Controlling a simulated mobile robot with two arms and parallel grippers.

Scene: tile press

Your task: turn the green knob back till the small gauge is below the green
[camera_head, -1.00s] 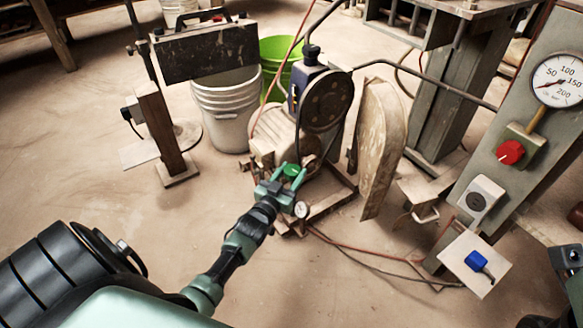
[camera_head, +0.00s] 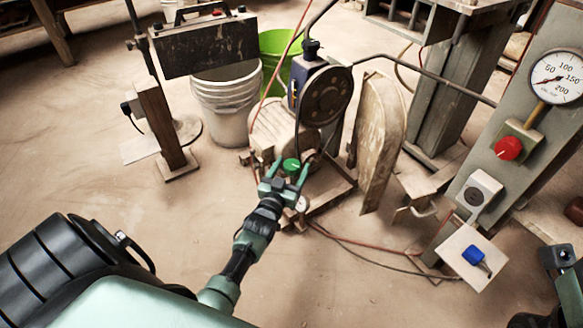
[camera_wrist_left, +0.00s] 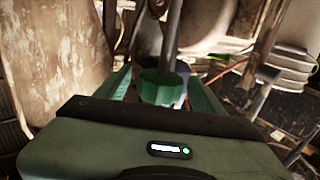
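The green knob (camera_head: 291,165) is on the small machine on the floor, between the spread fingers of my left gripper (camera_head: 287,170). In the left wrist view the knob (camera_wrist_left: 160,88) sits between the fingers, nearer the right one, with a gap at the left finger. The left gripper is open. The small gauge (camera_head: 302,203) is just below the gripper, partly covered by it; its needle is too small to read.
White buckets (camera_head: 226,110) stand behind. Hoses cross the floor.

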